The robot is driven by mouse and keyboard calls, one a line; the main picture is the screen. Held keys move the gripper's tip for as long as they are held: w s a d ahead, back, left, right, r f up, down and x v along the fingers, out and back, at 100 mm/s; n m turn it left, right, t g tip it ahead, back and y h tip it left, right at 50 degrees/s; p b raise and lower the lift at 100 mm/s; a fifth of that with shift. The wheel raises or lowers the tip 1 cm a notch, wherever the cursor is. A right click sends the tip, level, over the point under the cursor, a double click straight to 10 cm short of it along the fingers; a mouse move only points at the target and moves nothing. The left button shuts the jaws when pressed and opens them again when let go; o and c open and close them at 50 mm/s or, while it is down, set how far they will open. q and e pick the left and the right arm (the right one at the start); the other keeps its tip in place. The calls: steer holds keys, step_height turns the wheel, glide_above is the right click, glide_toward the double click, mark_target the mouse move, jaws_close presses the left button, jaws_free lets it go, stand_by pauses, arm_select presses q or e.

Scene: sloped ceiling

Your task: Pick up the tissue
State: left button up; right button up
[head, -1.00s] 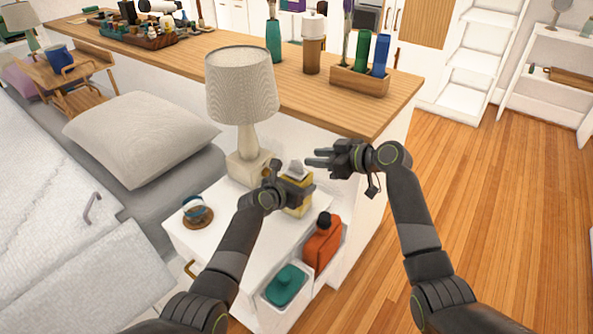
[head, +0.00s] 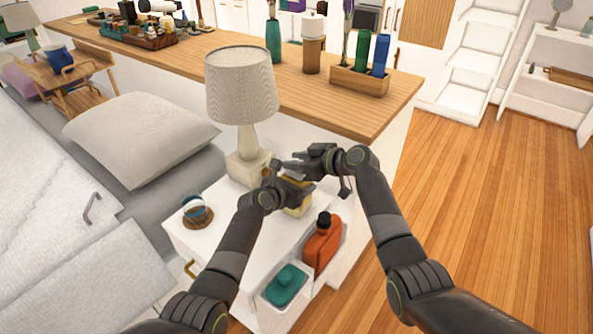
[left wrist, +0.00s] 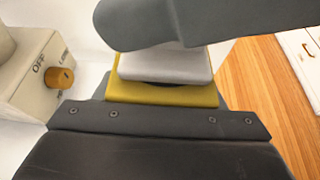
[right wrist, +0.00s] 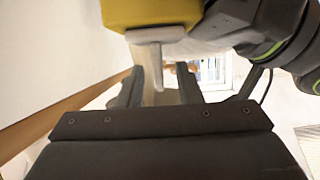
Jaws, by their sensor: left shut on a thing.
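A yellow tissue box (head: 297,211) stands on the white bedside cabinet, partly covered by my grippers. My left gripper (head: 302,192) is shut on the box. In the left wrist view the yellow box (left wrist: 160,94) sits in front of the gripper, with a dark part crossing above. The white tissue (right wrist: 150,58) sticks out of the box in the right wrist view, where the picture appears upside down. My right gripper (right wrist: 158,88) is open, its fingers on either side of the tissue. In the head view it hides the tissue.
A table lamp (head: 243,95) stands close behind the grippers; its base has a knob. A wooden counter (head: 330,105) rises behind.

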mark_target(297, 159)
jaws_close()
steer(key=shift+r, duration=0.15)
step_height(297, 159, up, 10)
steer(key=shift+f, duration=0.1)
stand_by(0.4)
arm_select(q)
steer(key=o, duration=1.1)
steer(key=shift+o, duration=0.2)
steer(key=shift+s, duration=0.1)
